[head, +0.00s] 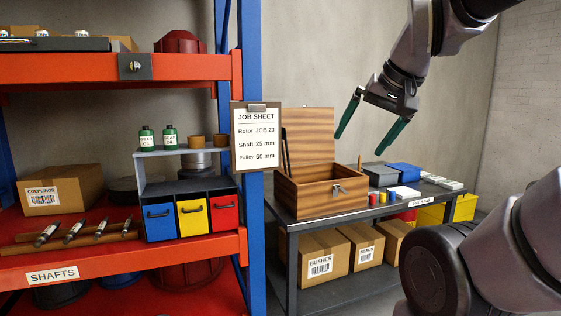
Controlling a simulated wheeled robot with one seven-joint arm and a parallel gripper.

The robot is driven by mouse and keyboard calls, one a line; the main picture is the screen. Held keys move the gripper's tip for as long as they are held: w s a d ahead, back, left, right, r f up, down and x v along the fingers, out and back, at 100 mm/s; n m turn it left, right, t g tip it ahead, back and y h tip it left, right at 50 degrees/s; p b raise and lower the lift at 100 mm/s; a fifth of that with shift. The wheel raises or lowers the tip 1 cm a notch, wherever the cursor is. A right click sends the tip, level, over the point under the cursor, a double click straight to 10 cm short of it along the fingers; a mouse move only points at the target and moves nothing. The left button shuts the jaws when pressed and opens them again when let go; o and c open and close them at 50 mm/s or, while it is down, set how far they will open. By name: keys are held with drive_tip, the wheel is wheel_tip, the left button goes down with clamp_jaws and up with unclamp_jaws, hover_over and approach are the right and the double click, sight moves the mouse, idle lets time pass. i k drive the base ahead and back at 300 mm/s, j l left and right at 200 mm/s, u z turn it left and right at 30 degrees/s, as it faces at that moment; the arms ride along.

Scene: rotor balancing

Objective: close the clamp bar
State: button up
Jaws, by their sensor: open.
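I cannot pick out a clamp bar with certainty. A grey plate with a round metal knob (135,67) is on the front of the upper red shelf, far to the left of my gripper. Whether it belongs to a clamp cannot be told.
A wooden box (309,196) with its lid raised and a key in front stands on the dark bench (345,216). The blue-posted rack (252,60) bears a job sheet (257,138), coloured drawers (193,219) and shafts (73,231). Cartons (322,262) fill the bench's lower shelf.

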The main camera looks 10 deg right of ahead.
sight(283, 136)
drive_tip(key=i+l+u, duration=0.4)
drive_tip(key=i+l, duration=0.8)
drive_tip(key=i+l+u, duration=0.4)
drive_tip(key=l, duration=0.2)
drive_tip(key=l+u, duration=0.2)
drive_tip(key=i+l, duration=0.05)
drive_tip(key=l, duration=0.05)
